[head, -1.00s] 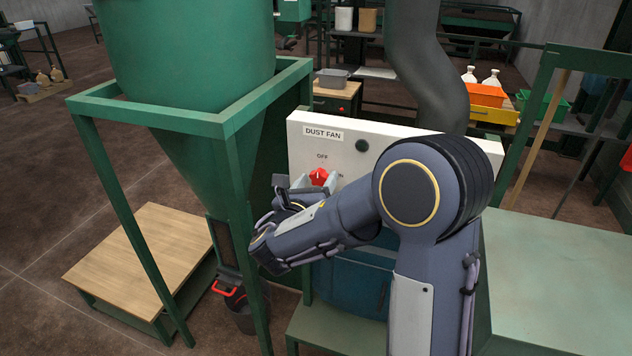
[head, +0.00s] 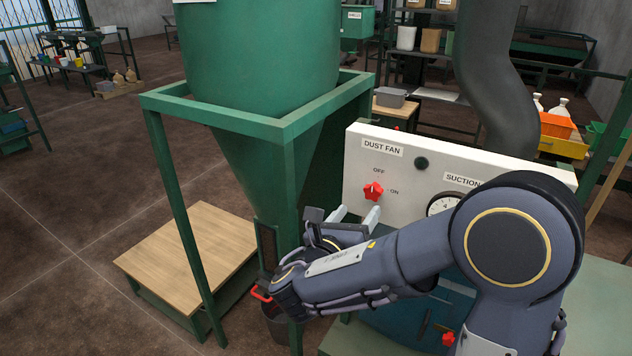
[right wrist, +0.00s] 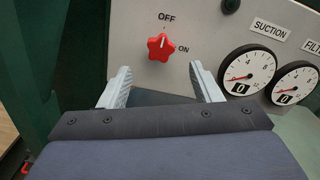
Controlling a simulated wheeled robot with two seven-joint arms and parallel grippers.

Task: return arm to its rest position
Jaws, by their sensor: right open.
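My right gripper (head: 356,216) is open and empty in front of the white control panel (head: 400,160). Its two pale fingers (right wrist: 160,88) stand apart in the right wrist view, with nothing between them. The red DUST FAN knob (head: 373,191) is just beyond the fingertips in the head view, and it also shows in the right wrist view (right wrist: 160,47). The gripper is apart from the knob. The knob's white mark points up, close to OFF. My left gripper is not in view.
A green hopper frame (head: 285,130) stands close left of my right forearm. A wooden-topped platform (head: 190,250) is at lower left. Gauges (right wrist: 249,70) sit right of the knob. A grey duct (head: 487,80) rises behind the panel. Open floor lies left.

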